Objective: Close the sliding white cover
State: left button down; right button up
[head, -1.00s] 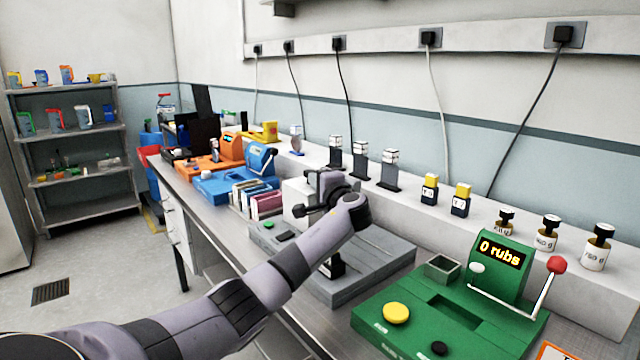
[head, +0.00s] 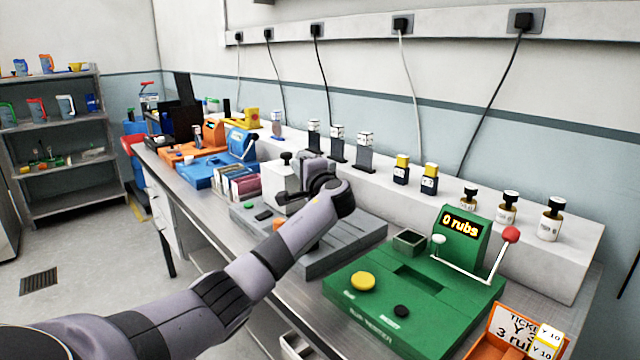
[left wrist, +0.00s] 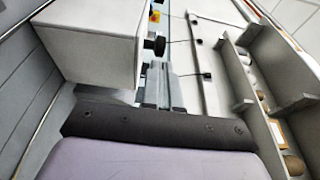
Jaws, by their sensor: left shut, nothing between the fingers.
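The white cover (head: 281,184) is a block with a black knob on top, at the back of a grey machine (head: 350,240). It also shows large at the upper left of the left wrist view (left wrist: 88,48), with its knob (left wrist: 158,45) at its right side. My left gripper (left wrist: 157,85) is shut and empty, pointing past the knob side of the cover. In the head view my left wrist is just right of the cover, and my fingertips are hard to make out. I cannot tell whether they touch the cover. My right gripper is in neither view.
A green machine (head: 425,290) with a "0 rubs" display stands to the right. Red and white boxes (head: 238,183), a blue machine (head: 215,170) and an orange one stand to the left.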

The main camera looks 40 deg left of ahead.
pick_arm(q)
jog(key=v, duration=0.8)
jog(key=shift+d+b, duration=0.4)
jog(key=shift+s+f, duration=0.1)
jog(key=shift+s, duration=0.1)
